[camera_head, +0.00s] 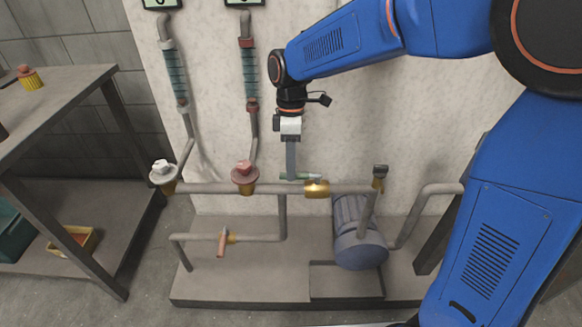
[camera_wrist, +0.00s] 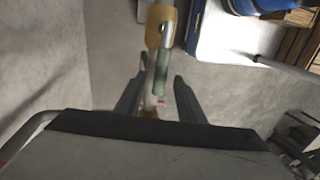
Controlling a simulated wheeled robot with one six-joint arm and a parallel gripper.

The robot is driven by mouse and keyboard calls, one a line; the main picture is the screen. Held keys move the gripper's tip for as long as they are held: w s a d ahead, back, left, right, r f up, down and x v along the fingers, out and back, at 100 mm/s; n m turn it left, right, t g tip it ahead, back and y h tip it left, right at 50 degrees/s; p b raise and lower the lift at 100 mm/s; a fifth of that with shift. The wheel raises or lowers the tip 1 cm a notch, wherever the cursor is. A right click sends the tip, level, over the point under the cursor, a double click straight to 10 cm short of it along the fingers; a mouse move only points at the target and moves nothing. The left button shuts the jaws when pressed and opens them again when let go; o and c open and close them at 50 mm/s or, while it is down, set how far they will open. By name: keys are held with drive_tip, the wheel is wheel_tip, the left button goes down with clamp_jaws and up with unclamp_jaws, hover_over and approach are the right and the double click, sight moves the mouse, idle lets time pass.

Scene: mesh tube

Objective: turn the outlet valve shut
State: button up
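A brass valve body (camera_head: 317,188) sits on the horizontal pipe, and its green lever (camera_head: 312,176) lies roughly along the pipe. No label shows which valve is the outlet. My gripper (camera_head: 291,174) points down at the left part of this lever. In the wrist view the brass valve body (camera_wrist: 160,28) is at the top and the green lever (camera_wrist: 161,78) reaches down between my two fingers. My gripper (camera_wrist: 158,84) is open, with a gap on each side of the lever. A second brass valve (camera_head: 231,238) with an orange lever (camera_head: 222,244) is on the lower pipe.
A white knob (camera_head: 163,170) and a red knob (camera_head: 245,171) stand on the pipe to the left. A dark-topped fitting (camera_head: 379,173) and a blue pump (camera_head: 358,238) are to the right. A workbench (camera_head: 60,95) stands at the left. A wall is close behind the pipes.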

drive_tip(key=shift+s+f, duration=0.1)
drive_tip(key=shift+f, duration=0.35)
clamp_jaws()
